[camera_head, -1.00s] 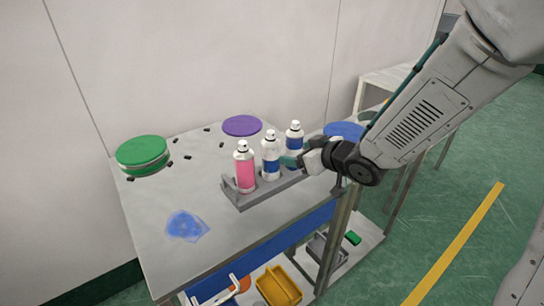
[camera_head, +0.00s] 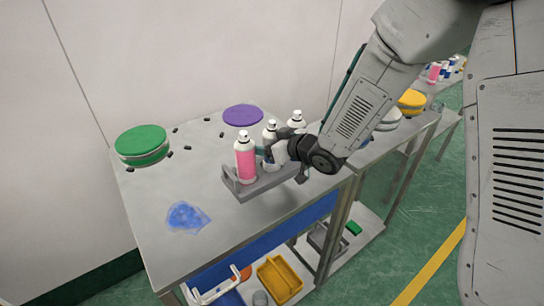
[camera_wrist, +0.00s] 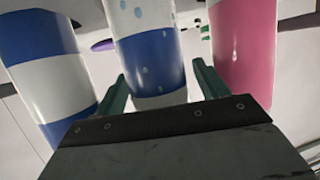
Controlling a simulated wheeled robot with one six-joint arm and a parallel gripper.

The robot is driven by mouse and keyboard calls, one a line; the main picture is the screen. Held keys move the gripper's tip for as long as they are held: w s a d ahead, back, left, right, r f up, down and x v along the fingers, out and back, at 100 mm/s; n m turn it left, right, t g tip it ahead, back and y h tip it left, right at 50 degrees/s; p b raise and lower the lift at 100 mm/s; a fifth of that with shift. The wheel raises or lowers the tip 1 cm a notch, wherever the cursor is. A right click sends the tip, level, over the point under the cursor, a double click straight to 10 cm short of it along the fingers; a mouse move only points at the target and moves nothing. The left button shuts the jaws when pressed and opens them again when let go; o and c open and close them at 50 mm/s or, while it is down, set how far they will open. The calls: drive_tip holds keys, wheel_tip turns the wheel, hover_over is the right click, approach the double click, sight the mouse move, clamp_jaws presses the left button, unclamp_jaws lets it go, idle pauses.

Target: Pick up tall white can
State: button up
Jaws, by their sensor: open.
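Three capped cans stand upright in a grey rack (camera_head: 272,182): a white and pink can (camera_head: 245,165) in front, a white and blue middle can (camera_head: 270,134), and another white and blue can (camera_head: 297,121) behind. My gripper (camera_head: 276,155) is at the middle can and hides part of it and of the rear can. In the wrist view, the open fingers of my gripper (camera_wrist: 160,88) stand on both sides of the middle can (camera_wrist: 150,55), with the striped can (camera_wrist: 50,70) at left and the pink can (camera_wrist: 243,50) at right. Contact cannot be told.
The rack is near the front edge of a grey table (camera_head: 190,190). A green disc stack (camera_head: 142,142), a purple disc (camera_head: 242,115), small black pieces and a blue film (camera_head: 187,217) lie on it. A yellow bin (camera_head: 280,280) is on the shelf below.

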drive_tip(key=c, duration=1.2)
drive_tip(key=shift+c, duration=0.2)
